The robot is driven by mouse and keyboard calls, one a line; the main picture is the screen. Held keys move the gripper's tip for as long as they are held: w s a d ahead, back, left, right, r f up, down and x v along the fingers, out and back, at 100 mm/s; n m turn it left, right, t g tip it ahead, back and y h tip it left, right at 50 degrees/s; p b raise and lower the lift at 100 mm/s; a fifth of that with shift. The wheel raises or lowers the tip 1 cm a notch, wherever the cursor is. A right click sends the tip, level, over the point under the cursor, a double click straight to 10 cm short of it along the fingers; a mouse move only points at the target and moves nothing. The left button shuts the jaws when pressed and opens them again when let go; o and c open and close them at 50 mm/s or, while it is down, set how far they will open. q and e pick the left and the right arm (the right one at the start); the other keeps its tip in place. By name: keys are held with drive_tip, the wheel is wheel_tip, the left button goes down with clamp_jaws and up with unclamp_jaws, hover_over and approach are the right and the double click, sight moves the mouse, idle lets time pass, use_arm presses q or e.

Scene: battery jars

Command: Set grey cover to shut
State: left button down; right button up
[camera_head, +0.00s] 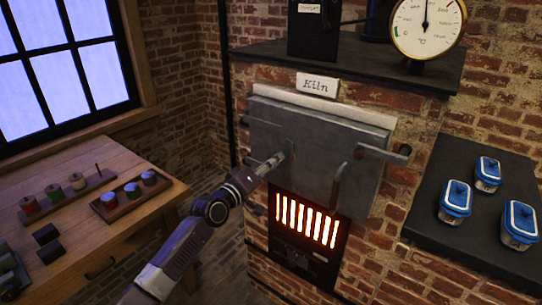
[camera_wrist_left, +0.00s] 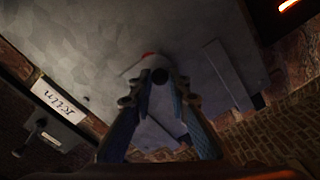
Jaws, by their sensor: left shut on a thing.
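The grey cover (camera_head: 325,150) is a broad metal panel on the front of the brick kiln, under the "Kiln" label (camera_head: 317,86). It hangs above the glowing grate, with a pale edge (camera_head: 322,110) showing along its top. I cannot tell how far it stands from the kiln. My left gripper (camera_head: 277,161) is at the cover's lower left, shut on a small handle there. In the left wrist view the fingers (camera_wrist_left: 158,78) meet at the handle, mostly hidden between them, before the grey panel (camera_wrist_left: 110,50). My right gripper is out of view.
A glowing grate (camera_head: 307,220) is below the cover. A lever handle (camera_head: 384,153) sticks out at the right. Blue-lidded jars (camera_head: 456,199) stand on the dark right shelf (camera_head: 465,150). A wooden table (camera_head: 120,215) with spools and small jars stands at left.

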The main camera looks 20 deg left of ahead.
use_arm(q)
drive_tip(key=shift+s+d+f+n+p, duration=0.15)
drive_tip(key=shift+d+n+p, duration=0.3)
drive_tip(key=shift+n, duration=0.55)
drive_tip(key=shift+s+d+n+p, duration=0.2)
drive_tip(key=shift+d+n+p, duration=0.2)
drive_tip(key=shift+n, duration=0.6)
drive_tip(key=c, duration=1.8)
unclamp_jaws()
drive_tip(key=shift+s, duration=0.1)
drive_tip(key=v, duration=1.1)
drive_tip(key=shift+s+a, duration=0.1)
drive_tip(key=shift+s, duration=0.3)
